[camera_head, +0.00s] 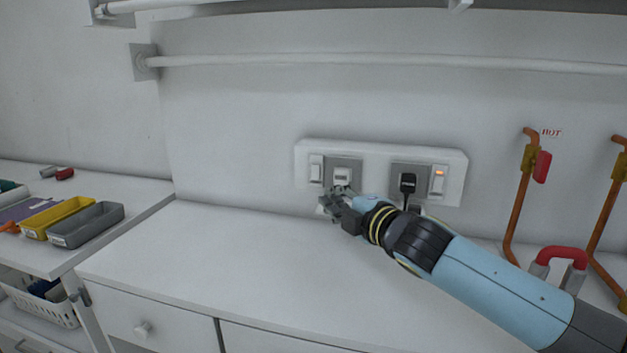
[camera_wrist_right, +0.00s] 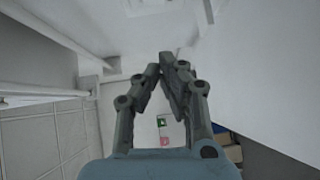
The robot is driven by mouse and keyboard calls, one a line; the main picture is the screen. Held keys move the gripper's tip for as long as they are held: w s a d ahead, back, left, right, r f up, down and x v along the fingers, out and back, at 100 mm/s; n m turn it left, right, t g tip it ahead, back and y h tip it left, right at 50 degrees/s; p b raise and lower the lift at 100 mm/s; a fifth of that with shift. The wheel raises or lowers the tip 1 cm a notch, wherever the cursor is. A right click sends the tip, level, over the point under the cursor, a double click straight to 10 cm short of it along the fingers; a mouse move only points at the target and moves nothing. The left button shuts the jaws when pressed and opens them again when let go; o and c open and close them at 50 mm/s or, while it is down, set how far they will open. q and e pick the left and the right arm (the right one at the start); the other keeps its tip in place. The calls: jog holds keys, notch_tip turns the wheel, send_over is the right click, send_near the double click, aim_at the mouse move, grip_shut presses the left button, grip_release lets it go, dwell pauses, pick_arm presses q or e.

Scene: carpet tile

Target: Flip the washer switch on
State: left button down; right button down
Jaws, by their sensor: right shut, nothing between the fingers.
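A white switch panel (camera_head: 380,152) is fixed to the wall above the counter. I cannot read which switch belongs to the washer. My right gripper (camera_head: 328,205) is shut and empty, just below the left part of the panel; contact cannot be told. It also shows in the right wrist view (camera_wrist_right: 168,62), where no switch is visible. My left gripper is out of view.
The white counter (camera_head: 230,245) is clear left of my right arm. Orange pipes (camera_head: 517,205) with a red handle (camera_head: 542,166) stand right of the panel. A red-topped fitting (camera_head: 562,256) is near my forearm. Yellow (camera_head: 58,217) and grey (camera_head: 88,224) bins sit at left.

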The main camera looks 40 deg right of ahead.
jog(key=b, duration=0.5)
send_near(315, 172)
jog(key=w+a+f, duration=0.2)
jog(key=w, duration=0.5)
jog(key=shift+w+d+r, duration=0.1)
jog(key=shift+d+r, duration=0.05)
jog(key=shift+r, duration=0.2)
